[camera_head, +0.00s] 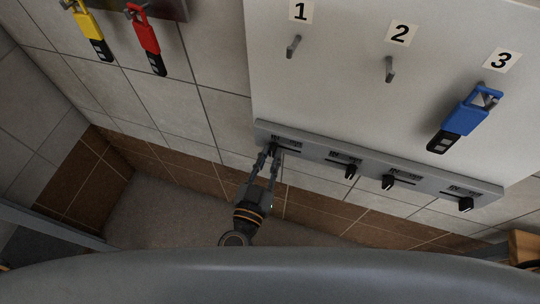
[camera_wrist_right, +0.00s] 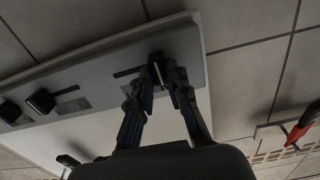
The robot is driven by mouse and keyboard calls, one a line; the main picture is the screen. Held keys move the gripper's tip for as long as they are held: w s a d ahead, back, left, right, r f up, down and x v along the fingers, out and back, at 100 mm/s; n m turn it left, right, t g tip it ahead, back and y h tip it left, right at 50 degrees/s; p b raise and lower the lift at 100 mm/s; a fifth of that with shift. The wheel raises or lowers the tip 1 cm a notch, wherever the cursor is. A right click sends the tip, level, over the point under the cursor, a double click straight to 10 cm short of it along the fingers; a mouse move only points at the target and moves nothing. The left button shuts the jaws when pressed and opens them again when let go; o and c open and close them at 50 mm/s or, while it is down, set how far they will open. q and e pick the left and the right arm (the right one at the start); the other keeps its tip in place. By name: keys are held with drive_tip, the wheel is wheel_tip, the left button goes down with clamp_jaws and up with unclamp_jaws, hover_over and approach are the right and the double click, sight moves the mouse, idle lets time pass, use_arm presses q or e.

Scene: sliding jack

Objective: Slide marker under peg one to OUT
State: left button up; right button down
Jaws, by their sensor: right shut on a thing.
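Peg one (camera_head: 293,46) sticks out bare from the white board under a label "1". Below it, the marker (camera_wrist_right: 157,70) is a small black knob on the grey rail (camera_wrist_right: 97,56). In the head view it is mostly hidden by my fingers, near the left end of its short dark slot. In the wrist view the slot runs out to the left of the knob. My right gripper (camera_head: 267,158) reaches up from below and is shut on this marker; its fingers also show in the wrist view (camera_wrist_right: 160,92). The slot lettering is too small to read. My left gripper is not in view.
Further black markers (camera_head: 350,171) (camera_head: 387,182) (camera_head: 465,204) sit along the rail to the right. Peg two (camera_head: 389,69) is bare. A blue padlock (camera_head: 458,121) hangs at peg three. Yellow (camera_head: 90,32) and red (camera_head: 147,40) padlocks hang at upper left. Space below the rail is open.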

sight(296, 150)
drive_tip(key=shift+d, duration=0.1)
drive_tip(key=d+p, duration=0.1)
drive_tip(key=s+d+p, duration=0.1)
drive_tip(key=p, duration=0.1)
drive_tip(key=d+p, duration=0.1)
drive_tip(key=d, duration=0.1)
drive_tip(key=shift+s+r, duration=0.15)
drive_tip(key=shift+r, duration=0.1)
drive_tip(key=shift+s+d+f+p, duration=0.1)
drive_tip(key=shift+d+p, duration=0.2)
drive_tip(key=shift+d, duration=0.1)
drive_tip(key=shift+d+f, duration=0.1)
drive_tip(key=c, duration=1.3)
unclamp_jaws()
drive_tip(key=shift+d, duration=0.1)
drive_tip(key=shift+s+f, duration=0.1)
drive_tip(key=v, duration=1.2)
